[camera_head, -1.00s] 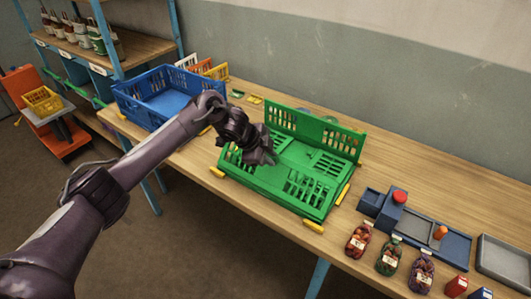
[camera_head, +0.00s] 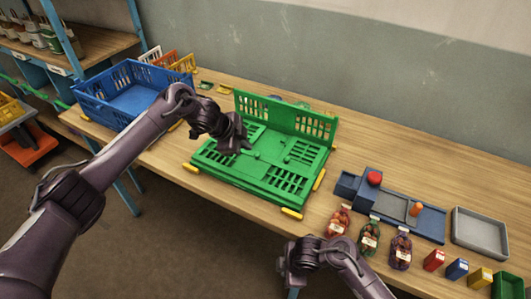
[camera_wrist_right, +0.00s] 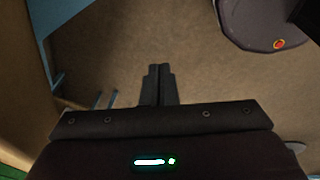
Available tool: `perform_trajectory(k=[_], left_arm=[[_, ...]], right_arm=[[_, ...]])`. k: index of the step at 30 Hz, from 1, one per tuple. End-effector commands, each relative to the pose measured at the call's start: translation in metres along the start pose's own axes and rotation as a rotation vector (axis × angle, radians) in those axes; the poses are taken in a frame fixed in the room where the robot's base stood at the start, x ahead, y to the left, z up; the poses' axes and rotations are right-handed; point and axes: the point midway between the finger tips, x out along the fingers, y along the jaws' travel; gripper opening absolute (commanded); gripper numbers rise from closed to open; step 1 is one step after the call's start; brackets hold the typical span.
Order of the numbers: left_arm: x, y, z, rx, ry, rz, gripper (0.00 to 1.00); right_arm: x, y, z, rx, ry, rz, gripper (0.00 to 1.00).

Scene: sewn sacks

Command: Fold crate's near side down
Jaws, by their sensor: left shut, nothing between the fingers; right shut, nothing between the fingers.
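The green crate (camera_head: 258,190) sits on the wooden table in the head view. Its far side (camera_head: 290,117) stands upright, while slotted panels (camera_head: 287,180) lie flat or nearly flat in front of it. My left gripper (camera_head: 243,146) is shut and empty over the left part of these panels. It hides part of them, and I cannot tell whether it touches. My right gripper (camera_head: 288,278) is low in front of the table, apart from the crate. In the right wrist view its fingers (camera_wrist_right: 158,75) are shut with nothing between them, above the floor.
A blue crate (camera_head: 84,101) stands left of the green one. Yellow pieces (camera_head: 292,213) lie around the green crate's edges. To the right are bagged goods (camera_head: 369,238), a blue device with a red knob (camera_head: 374,178), a grey tray (camera_head: 457,232) and small boxes (camera_head: 433,260).

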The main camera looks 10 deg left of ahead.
Motion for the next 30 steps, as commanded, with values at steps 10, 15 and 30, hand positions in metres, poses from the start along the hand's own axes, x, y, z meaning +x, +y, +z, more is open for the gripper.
perform_trajectory(k=[10,15,30], left_arm=[[0.000,0.000,0.000,0.000,0.000,0.000,0.00],[0.000,0.000,0.000,0.000,0.000,0.000,0.00],[0.000,0.000,0.000,0.000,0.000,0.000,0.00]], right_arm=[[-0.132,0.099,-0.052,-0.286,-0.040,0.273,0.00],[-0.188,0.167,-0.073,-0.034,0.168,0.411,0.00],[-0.234,0.246,-0.086,0.229,0.407,0.538,0.00]])
